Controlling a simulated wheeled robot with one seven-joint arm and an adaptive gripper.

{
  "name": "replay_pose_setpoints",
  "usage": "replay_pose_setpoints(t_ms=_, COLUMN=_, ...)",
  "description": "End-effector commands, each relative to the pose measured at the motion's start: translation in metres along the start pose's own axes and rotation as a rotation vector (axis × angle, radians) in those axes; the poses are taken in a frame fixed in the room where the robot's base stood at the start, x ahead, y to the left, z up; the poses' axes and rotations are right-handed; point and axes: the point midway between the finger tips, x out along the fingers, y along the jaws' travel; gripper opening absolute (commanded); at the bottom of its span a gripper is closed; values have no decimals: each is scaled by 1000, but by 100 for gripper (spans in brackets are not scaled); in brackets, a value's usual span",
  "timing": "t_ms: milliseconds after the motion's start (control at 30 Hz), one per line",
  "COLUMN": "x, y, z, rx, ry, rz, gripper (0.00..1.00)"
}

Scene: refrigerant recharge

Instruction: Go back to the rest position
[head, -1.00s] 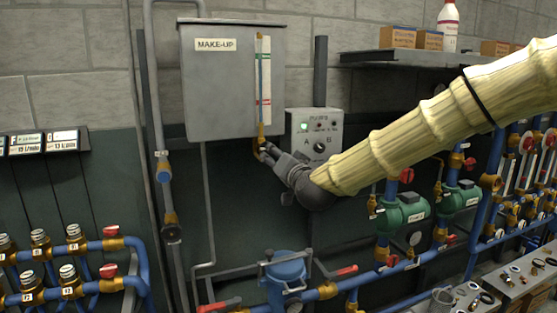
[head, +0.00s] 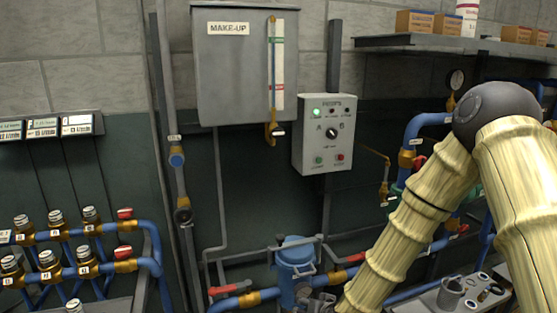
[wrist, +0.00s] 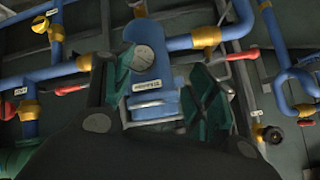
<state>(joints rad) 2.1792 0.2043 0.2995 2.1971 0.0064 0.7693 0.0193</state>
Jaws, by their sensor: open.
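My gripper (wrist: 165,92) is open and empty in the wrist view, its two green-padded fingers spread apart. Between and beyond the fingers is a blue vessel (wrist: 150,75) with a white label, apart from them as far as I can tell. In the head view my arm, in a pale ribbed cover, bends at a dark joint on the right and runs down to the bottom edge. Only a dark bit of the wrist or gripper (head: 322,303) shows there, beside the blue vessel (head: 296,265). The fingertips are hidden in the head view.
The grey MAKE-UP tank (head: 235,75) with its gauge and brass valve (head: 273,132) hangs on the wall. The pump control box (head: 325,135) is right of it. Blue pipes with red-handled valves (head: 345,274) run low. A shelf (head: 440,43) holds boxes. A tray of parts (head: 425,302) is lower right.

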Motion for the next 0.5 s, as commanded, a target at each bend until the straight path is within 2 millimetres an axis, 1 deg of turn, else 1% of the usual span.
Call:
replay_pose_setpoints(t_ms=33, x=0, y=15, z=29, rx=-7, ry=-46, rz=23, gripper=57)
replay_pose_setpoints(t_ms=67, x=0, y=23, z=45, rx=-10, ry=-72, rz=35, gripper=57)
replay_pose_setpoints(t_ms=100, x=-2, y=34, z=65, rx=-15, ry=-105, rz=52, gripper=57)
replay_pose_setpoints(t_ms=167, x=-6, y=50, z=96, rx=-23, ry=-156, rz=77, gripper=57)
replay_pose_setpoints(t_ms=200, x=-9, y=61, z=116, rx=-28, ry=-191, rz=94, gripper=57)
replay_pose_setpoints(t_ms=267, x=-16, y=77, z=146, rx=-35, ry=-243, rz=119, gripper=57)
replay_pose_setpoints(t_ms=300, x=-22, y=88, z=166, rx=-41, ry=-278, rz=136, gripper=57)
replay_pose_setpoints(t_ms=367, x=-31, y=103, z=195, rx=-49, ry=-330, rz=161, gripper=57)
replay_pose_setpoints(t_ms=400, x=-39, y=114, z=214, rx=-54, ry=-366, rz=178, gripper=57)
replay_pose_setpoints(t_ms=467, x=-52, y=129, z=243, rx=-62, ry=-419, rz=203, gripper=57)
replay_pose_setpoints(t_ms=500, x=-62, y=139, z=262, rx=-68, ry=-457, rz=220, gripper=57)
